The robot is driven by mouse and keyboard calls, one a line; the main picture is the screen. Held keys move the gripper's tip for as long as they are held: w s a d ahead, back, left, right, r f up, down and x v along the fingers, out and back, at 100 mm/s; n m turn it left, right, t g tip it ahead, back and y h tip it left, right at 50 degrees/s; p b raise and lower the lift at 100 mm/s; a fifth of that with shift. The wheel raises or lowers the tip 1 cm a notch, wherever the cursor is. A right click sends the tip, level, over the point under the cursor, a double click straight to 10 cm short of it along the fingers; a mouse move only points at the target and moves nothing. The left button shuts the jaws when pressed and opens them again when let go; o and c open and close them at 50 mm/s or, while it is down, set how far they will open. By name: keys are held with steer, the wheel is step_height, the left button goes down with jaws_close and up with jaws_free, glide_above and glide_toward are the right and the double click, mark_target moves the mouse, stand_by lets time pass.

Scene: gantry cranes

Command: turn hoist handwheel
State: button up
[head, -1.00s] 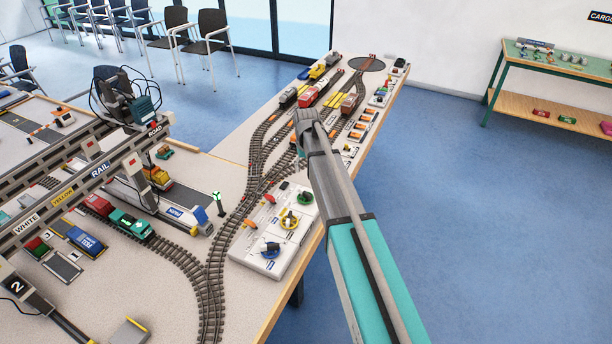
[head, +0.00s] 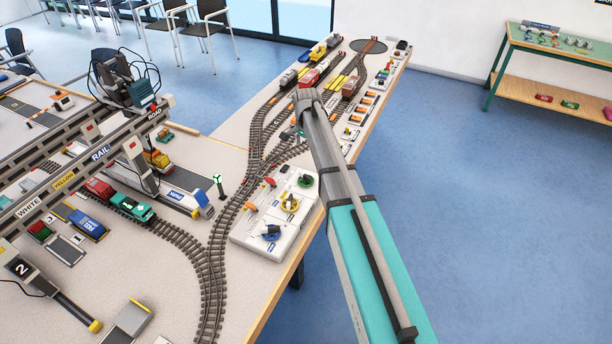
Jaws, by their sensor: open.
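In the head view a white control box (head: 248,234) sits at the table's right edge. It carries a blue-ringed handwheel (head: 272,232), a yellow-ringed handwheel (head: 290,203) and a green-ringed handwheel (head: 305,181), each with a dark grip. I cannot tell from the lettering which one is the hoist handwheel. My grey and teal arm reaches up from the bottom right and passes just right of the box. Its far end lies over the tracks beyond the box. My gripper cannot be made out; the arm link hides that area.
The gantry crane (head: 90,165) with several labels stands to the left, with small trains and containers beneath it. Curved rail tracks (head: 212,270) run left of the box. A signal post (head: 217,185) stands beside them. Blue floor (head: 480,220) is open to the right.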

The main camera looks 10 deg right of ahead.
mark_target(306, 175)
steer(key=shift+m, duration=0.3)
steer(key=shift+f, duration=0.2)
step_height(306, 175, down, 13)
steer(key=b, duration=1.3)
steer(key=shift+f+b, duration=0.2)
steer(key=shift+b, duration=0.2)
stand_by(0.3)
steer(key=c, duration=0.8)
